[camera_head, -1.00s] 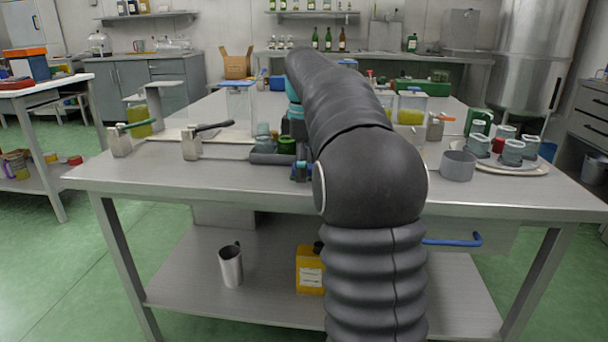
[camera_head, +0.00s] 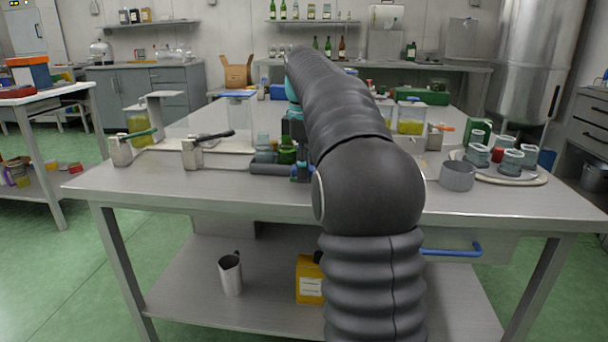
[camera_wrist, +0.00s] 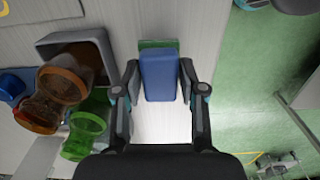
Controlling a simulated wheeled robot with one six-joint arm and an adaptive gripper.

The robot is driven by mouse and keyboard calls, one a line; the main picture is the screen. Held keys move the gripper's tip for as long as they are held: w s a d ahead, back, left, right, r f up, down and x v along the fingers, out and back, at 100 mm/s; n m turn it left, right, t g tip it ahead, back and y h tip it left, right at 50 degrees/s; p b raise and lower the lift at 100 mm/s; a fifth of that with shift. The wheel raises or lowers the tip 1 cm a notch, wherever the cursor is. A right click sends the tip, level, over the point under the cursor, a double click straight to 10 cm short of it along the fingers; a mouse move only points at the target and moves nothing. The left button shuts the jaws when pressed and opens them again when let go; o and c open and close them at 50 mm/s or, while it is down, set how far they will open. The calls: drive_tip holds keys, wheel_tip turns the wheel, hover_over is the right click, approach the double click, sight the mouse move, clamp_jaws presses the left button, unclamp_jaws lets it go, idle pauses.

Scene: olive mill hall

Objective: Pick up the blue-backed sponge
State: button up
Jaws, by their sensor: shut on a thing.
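The blue-backed sponge (camera_wrist: 158,76) shows in the wrist view as a blue block, upright in the picture, between the two fingers of my gripper (camera_wrist: 159,88). The fingers are shut on its two long sides. A green strip shows at its far end. In the head view my gripper (camera_head: 299,172) is mostly hidden behind my arm, near the front edge of the steel table (camera_head: 190,190). The sponge cannot be made out there.
A grey bin (camera_wrist: 71,39) with a brown jar (camera_wrist: 62,82) and a green jar (camera_wrist: 88,125) lies left of my gripper in the wrist view. Metal cans with handles (camera_head: 193,153) stand left on the table. A grey pot (camera_head: 457,176) and a tray of cups (camera_head: 528,178) stand right.

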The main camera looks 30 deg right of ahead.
wheel_tip(320, 180, up, 2)
drive_tip(key=shift+r, duration=0.25)
drive_tip(key=s+d+r+p, duration=0.1)
drive_tip(key=s+d+r, duration=0.5)
drive_tip(key=s+d, duration=0.1)
drive_tip(key=shift+s+d+r, duration=0.15)
drive_tip(key=shift+s+d, duration=0.2)
drive_tip(key=shift+s, duration=0.55)
